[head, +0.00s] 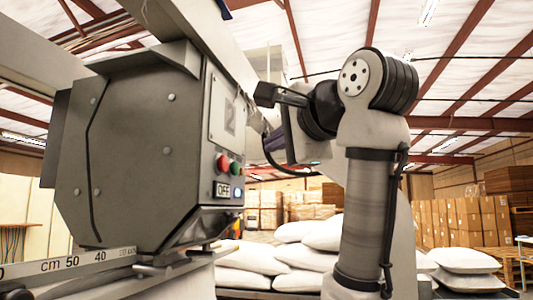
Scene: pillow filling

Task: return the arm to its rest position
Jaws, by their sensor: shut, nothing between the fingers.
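My arm rises at the right of centre in the head view, with its pale upper part (375,190) upright. It bends at the large round joint near the top, and its far end reaches left toward the grey machine.
The grey machine (135,150) fills the left, with a red button (223,163), a green button (236,169) and an OFF label (222,190). A ruler (80,261) runs below. White pillows (250,258) are piled behind my arm. Cardboard boxes (465,220) stand at the right.

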